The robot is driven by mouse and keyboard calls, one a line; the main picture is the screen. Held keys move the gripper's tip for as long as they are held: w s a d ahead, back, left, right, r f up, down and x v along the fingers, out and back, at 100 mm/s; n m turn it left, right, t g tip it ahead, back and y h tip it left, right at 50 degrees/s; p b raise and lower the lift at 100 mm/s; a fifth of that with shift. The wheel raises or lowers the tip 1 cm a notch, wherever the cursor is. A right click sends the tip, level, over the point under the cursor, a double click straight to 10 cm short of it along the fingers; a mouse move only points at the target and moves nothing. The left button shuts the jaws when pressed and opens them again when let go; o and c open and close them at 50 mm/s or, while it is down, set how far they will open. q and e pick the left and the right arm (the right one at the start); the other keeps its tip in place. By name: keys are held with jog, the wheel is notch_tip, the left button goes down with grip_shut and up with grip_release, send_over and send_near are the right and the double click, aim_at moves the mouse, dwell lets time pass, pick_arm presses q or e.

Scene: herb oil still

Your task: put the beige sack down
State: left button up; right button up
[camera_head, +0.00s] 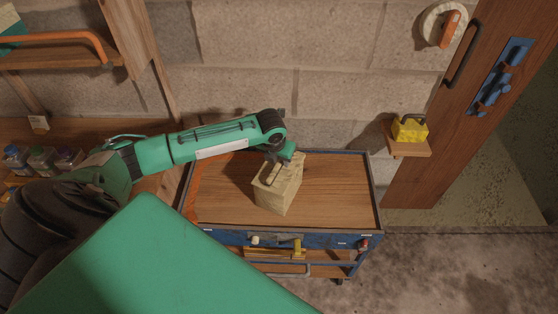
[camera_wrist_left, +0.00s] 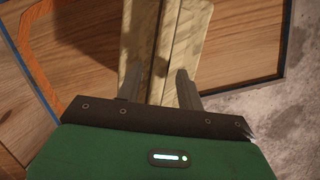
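The beige sack (camera_head: 278,188) stands on the wooden top of the blue-framed cart (camera_head: 340,200), a little left of its middle. My left gripper (camera_head: 280,168) is right at the sack's upper end. In the left wrist view, the sack (camera_wrist_left: 172,45) runs up between and behind the two dark fingers (camera_wrist_left: 158,88). The fingers stand apart, one on each side of its raised top ridge, and look open. The sack's underside is hidden. My right gripper is not in view.
Bare wood lies right of the sack. Tools hang on the cart's front edge (camera_head: 225,237). A stone wall (camera_head: 330,65) stands behind. A small wooden shelf (camera_head: 408,150) with a yellow block (camera_head: 410,128) is at the right, near a wooden door (camera_head: 450,110). Small jars (camera_head: 42,158) stand at the left.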

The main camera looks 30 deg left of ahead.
pick_arm(q)
jog(key=b+v, duration=0.1)
jog(key=v, duration=1)
jog(key=shift+f, duration=0.1)
